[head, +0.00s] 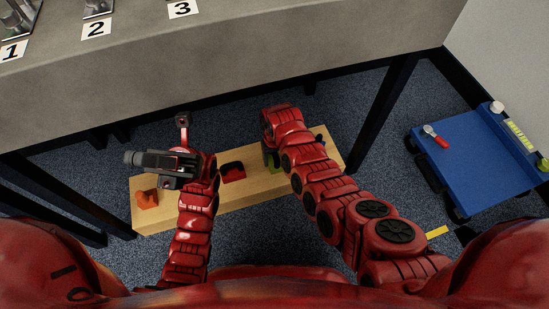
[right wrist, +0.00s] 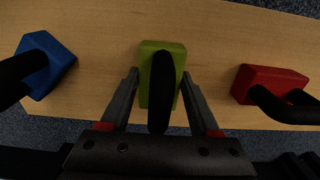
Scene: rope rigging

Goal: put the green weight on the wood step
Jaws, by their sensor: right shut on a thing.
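The green weight (right wrist: 173,60), a block with a black handle, shows in the right wrist view between the fingers of my right gripper (right wrist: 160,76), which is shut on it. The wood step (right wrist: 105,45) lies directly beneath; I cannot tell whether the weight touches it. In the head view the wood step (head: 255,195) is a long pale board below the grey table. My right gripper is mostly hidden there by its own wrist, with a bit of green (head: 273,158) beside it. My left gripper (head: 150,160) is above the step's left part; its jaw state is unclear.
A red weight (head: 233,172) and an orange weight (head: 147,199) are on the step. A blue weight (right wrist: 45,65) is on the step in the right wrist view. The grey table (head: 250,60) has dark legs. A blue cart (head: 475,155) stands right.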

